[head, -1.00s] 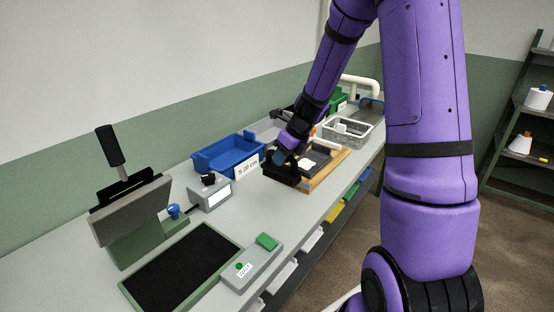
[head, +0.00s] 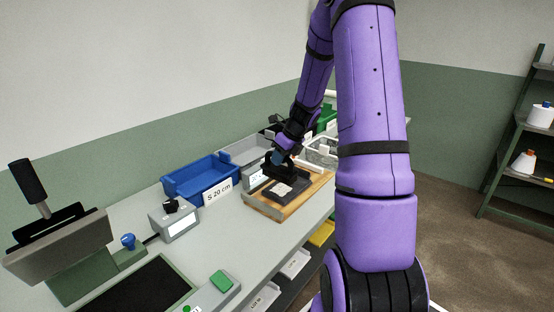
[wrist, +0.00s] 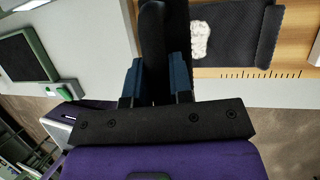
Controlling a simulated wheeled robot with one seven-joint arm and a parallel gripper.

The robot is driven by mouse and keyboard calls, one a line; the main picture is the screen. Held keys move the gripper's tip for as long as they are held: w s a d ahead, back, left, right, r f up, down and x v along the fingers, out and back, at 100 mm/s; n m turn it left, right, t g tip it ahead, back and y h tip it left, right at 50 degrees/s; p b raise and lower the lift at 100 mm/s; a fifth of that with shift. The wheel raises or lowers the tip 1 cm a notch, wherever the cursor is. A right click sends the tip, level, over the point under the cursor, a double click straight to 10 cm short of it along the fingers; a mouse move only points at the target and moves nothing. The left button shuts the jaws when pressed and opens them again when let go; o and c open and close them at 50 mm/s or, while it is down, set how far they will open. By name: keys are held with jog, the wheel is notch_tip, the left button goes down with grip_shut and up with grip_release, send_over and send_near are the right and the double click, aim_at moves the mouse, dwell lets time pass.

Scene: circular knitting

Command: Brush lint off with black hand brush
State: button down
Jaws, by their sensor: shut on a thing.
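My gripper (wrist: 158,82) is shut on the black hand brush (wrist: 157,25), which runs up between the two blue fingers in the wrist view. In the head view the brush (head: 287,170) is over the far side of the wooden board (head: 258,206). A dark knitted piece (head: 270,195) lies on the board, and it also shows in the wrist view (wrist: 250,45). A pale lint clump (head: 282,189) lies on the knit; in the wrist view the lint (wrist: 201,39) is right of the brush. Whether the bristles touch anything is hidden.
A blue bin (head: 196,180) labelled "S 20 cm" stands left of the board, with a grey bin (head: 243,150) behind. A small grey device (head: 176,222) and a lever press (head: 62,250) stand nearer.

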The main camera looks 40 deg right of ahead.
aim_at(281, 168)
jog(key=shift+f, duration=2.4)
jog(key=shift+f, duration=0.6)
jog(key=shift+d, duration=0.1)
jog(key=shift+w+d+r, duration=0.1)
jog(key=shift+w+d, duration=0.05)
jog(key=shift+d, duration=1.1)
jog(key=shift+s+a, duration=0.15)
jog(key=shift+a, duration=0.55)
jog(key=shift+s+a, duration=0.1)
jog(key=shift+a, duration=0.55)
